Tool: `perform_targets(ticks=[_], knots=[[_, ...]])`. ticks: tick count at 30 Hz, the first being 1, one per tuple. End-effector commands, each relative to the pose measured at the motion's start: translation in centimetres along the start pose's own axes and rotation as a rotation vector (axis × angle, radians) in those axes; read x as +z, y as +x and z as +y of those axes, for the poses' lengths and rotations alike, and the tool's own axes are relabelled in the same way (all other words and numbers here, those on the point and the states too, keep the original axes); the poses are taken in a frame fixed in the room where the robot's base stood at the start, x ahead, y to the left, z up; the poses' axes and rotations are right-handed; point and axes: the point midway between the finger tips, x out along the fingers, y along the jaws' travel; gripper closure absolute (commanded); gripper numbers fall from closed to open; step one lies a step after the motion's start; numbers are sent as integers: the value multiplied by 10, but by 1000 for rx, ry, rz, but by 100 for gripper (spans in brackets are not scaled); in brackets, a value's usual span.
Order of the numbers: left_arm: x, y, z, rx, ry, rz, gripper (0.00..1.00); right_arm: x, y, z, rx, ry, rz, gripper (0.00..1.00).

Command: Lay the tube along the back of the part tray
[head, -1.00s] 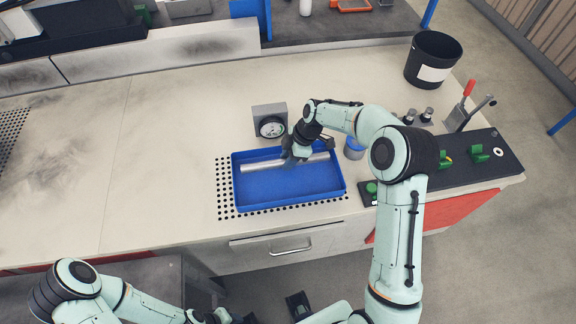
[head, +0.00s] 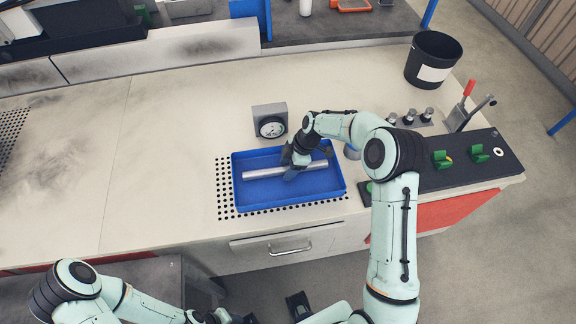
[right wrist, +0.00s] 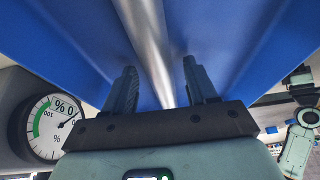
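The tube (head: 270,172), a silvery rod, lies left to right in the blue part tray (head: 290,203). It is a little behind the tray's middle, with blue floor between it and the back wall. My right gripper (head: 292,172) is over the tube near its middle and hides part of it. In the right wrist view the tube (right wrist: 147,35) runs between the two spread fingers (right wrist: 160,88), with a gap on each side.
A grey dial gauge (head: 270,121) stands just behind the tray. A blue round item (head: 352,152) and a dark panel with green parts (head: 470,160) are to the right. A black bin (head: 433,60) stands at the back right. The bench left of the tray is clear.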

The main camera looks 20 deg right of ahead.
Motion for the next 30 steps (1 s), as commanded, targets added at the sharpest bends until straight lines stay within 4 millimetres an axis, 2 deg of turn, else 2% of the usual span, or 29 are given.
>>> perform_targets(ticks=[4, 7, 15, 21, 25, 30], knots=[[0, -2, 1, 0, 0, 1, 57, -1, -4, 0, 2, 0, 0, 43], [0, -1, 0, 0, 0, 1, 57, 0, -16, 1, 3, 0, 0, 43], [0, -1, 0, 0, 0, 1, 57, 0, -74, 1, 6, 1, -1, 43], [0, -2, 1, 0, 0, 1, 57, -1, -108, 1, 4, 0, 0, 43], [-1, -3, 1, 0, 0, 1, 57, -1, -118, 0, 1, 0, 0, 43], [-1, -3, 1, 0, 0, 1, 57, -1, -122, 0, -1, 0, 0, 43]])
